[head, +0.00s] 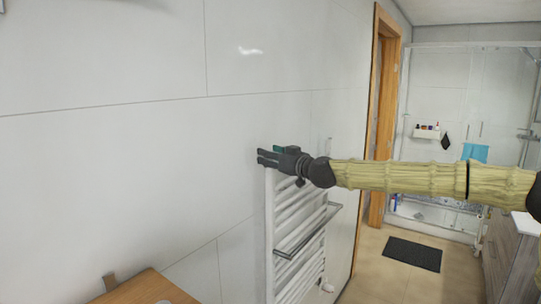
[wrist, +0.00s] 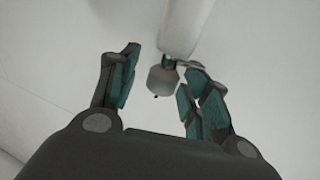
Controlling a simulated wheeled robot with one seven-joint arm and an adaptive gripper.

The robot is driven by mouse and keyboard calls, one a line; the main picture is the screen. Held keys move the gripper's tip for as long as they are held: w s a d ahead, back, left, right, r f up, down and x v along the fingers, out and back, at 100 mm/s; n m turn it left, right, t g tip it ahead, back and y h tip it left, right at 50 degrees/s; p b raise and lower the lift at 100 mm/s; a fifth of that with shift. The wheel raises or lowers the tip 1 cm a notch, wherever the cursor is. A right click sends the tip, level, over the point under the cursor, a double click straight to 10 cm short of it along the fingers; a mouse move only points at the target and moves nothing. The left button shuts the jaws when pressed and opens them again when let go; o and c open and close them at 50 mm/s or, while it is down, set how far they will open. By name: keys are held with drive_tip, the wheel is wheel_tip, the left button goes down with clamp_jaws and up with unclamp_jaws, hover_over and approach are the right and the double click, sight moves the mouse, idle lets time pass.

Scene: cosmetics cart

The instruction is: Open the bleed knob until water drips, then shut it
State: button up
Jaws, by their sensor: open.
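The grey bleed knob (wrist: 162,81) shows in the wrist view at the end of a white radiator tube (wrist: 185,25), with a small teal part between them. A small dark spot shows at its lower edge; I cannot tell whether it is an opening or a drop. My gripper (wrist: 163,63) is open, its teal-padded fingers on either side of the knob, the right finger nearer. I cannot tell whether that finger touches. In the head view my gripper (head: 262,156) is at the top left of the white towel radiator (head: 284,222); the knob is not discernible there.
The tiled wall (head: 130,160) lies close behind the gripper. A towel bar (head: 308,232) sticks out from the radiator lower down. A wooden surface (head: 145,288) is at the bottom left. A wooden door frame (head: 381,110), dark mat (head: 412,253) and shower are farther back.

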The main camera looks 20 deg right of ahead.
drive_tip(key=c, duration=1)
drive_tip(key=shift+c, duration=0.2)
